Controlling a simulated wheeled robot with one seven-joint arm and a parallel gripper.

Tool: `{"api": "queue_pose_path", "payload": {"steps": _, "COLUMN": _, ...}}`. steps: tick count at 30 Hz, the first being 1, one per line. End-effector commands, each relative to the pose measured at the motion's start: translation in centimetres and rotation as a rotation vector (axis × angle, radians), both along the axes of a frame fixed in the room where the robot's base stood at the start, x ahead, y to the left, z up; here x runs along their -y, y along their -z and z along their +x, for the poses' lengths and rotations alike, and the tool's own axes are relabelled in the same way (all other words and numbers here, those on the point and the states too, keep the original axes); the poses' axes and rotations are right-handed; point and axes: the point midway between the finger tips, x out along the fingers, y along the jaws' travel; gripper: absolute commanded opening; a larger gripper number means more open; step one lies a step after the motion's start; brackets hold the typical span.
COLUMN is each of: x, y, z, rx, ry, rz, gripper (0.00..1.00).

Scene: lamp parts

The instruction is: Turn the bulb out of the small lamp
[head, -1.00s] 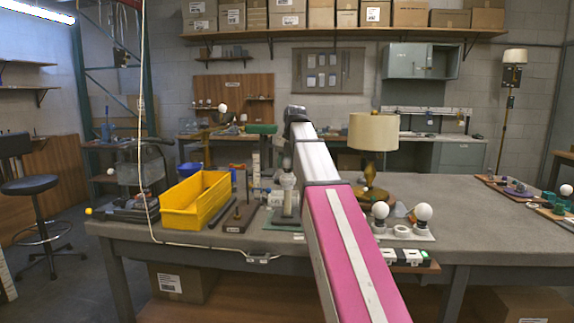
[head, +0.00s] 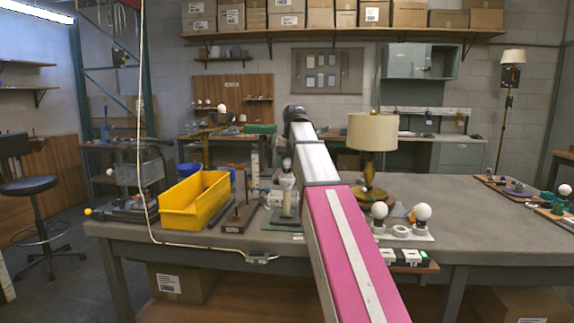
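A small upright lamp-like piece with a pale top (head: 287,181) stands on a green mat (head: 268,222) near the table's front edge, just left of my arm. A grey shape sits directly above the pale top; it seems to be the end of my arm, my gripper (head: 287,164), close over the piece. Its fingers are too small and too covered by my arm to make out. I cannot tell whether it touches the bulb. Another lamp (head: 373,133) with a cream shade and brass base stands right of my arm.
A yellow bin (head: 190,212) and a dark block with a rod (head: 239,218) stand left of the mat. A cable crosses the front edge. The table's right middle is clear.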

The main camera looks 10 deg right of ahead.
Motion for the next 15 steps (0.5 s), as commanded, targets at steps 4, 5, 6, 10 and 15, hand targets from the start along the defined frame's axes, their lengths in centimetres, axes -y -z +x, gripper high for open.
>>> {"api": "queue_pose_path", "payload": {"steps": 4, "x": -0.02, "y": -0.01, "z": 0.01, "rx": 0.000, "ry": 0.001, "rz": 0.000, "gripper": 0.63}}
{"api": "queue_pose_path", "payload": {"steps": 5, "x": -0.01, "y": -0.01, "z": 0.00, "rx": 0.000, "ry": 0.001, "rz": -0.001, "gripper": 0.63}}
{"api": "queue_pose_path", "payload": {"steps": 6, "x": 0.00, "y": 0.00, "z": 0.00, "rx": 0.000, "ry": 0.001, "rz": -0.001, "gripper": 0.63}}
{"api": "queue_pose_path", "payload": {"steps": 10, "x": 0.00, "y": 0.01, "z": -0.02, "rx": 0.000, "ry": 0.016, "rz": -0.001, "gripper": 0.63}}
{"api": "queue_pose_path", "payload": {"steps": 15, "x": -0.08, "y": 0.03, "z": -0.02, "rx": 0.001, "ry": 0.172, "rz": -0.002, "gripper": 0.63}}
